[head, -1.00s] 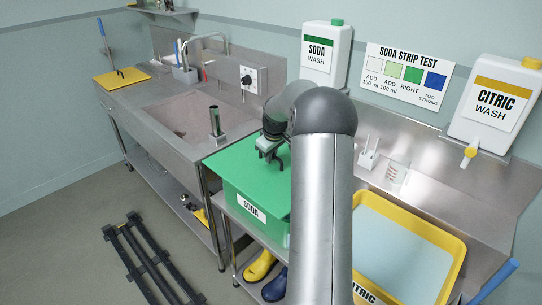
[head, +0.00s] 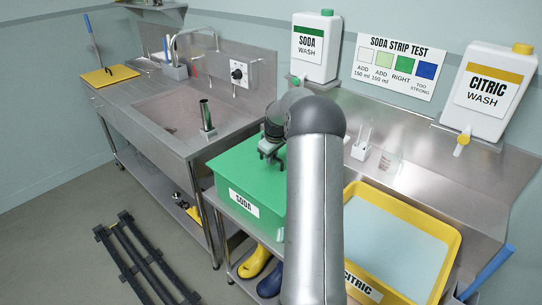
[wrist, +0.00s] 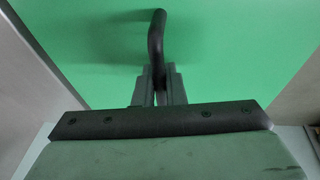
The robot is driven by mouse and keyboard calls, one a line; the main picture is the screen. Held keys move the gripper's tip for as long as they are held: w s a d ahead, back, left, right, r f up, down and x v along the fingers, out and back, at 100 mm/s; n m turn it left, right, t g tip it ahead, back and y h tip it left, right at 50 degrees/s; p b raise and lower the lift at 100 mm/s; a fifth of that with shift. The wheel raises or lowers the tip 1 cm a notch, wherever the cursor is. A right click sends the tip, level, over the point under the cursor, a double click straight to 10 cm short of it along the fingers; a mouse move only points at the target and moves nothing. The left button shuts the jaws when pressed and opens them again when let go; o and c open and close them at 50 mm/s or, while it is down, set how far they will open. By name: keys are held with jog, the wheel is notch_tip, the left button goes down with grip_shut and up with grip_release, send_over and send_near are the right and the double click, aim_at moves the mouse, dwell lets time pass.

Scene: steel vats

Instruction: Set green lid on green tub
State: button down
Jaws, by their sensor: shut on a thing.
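The green lid (head: 238,168) lies over the top of the green tub (head: 270,226), which carries a SODA label. The lid looks level and lined up with the tub's near and left sides; my arm hides its right part. My gripper (head: 268,155) points down at the middle of the lid. In the wrist view, my gripper (wrist: 158,85) is shut on the lid's dark bent handle (wrist: 155,42). The green lid (wrist: 230,50) fills most of that view. I cannot tell whether its far and right edges touch the rim.
A yellow CITRIC tray (head: 448,262) of pale liquid stands to the right. The steel sink (head: 165,112) with an upright metal tube (head: 207,115) is to the left. A SODA jug (head: 316,47) and a CITRIC jug (head: 487,90) stand behind. Boots (head: 254,262) are below.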

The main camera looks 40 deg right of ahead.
jog(key=shift+f+b, duration=0.3)
jog(key=shift+f, duration=0.1)
dwell(0.4)
jog(key=c, duration=1.4)
grip_release()
jog(key=b+v, duration=0.2)
jog(key=v, duration=1.5)
jog(key=shift+s+r, duration=0.15)
jog(key=shift+r, duration=0.05)
jog(key=shift+a, duration=0.1)
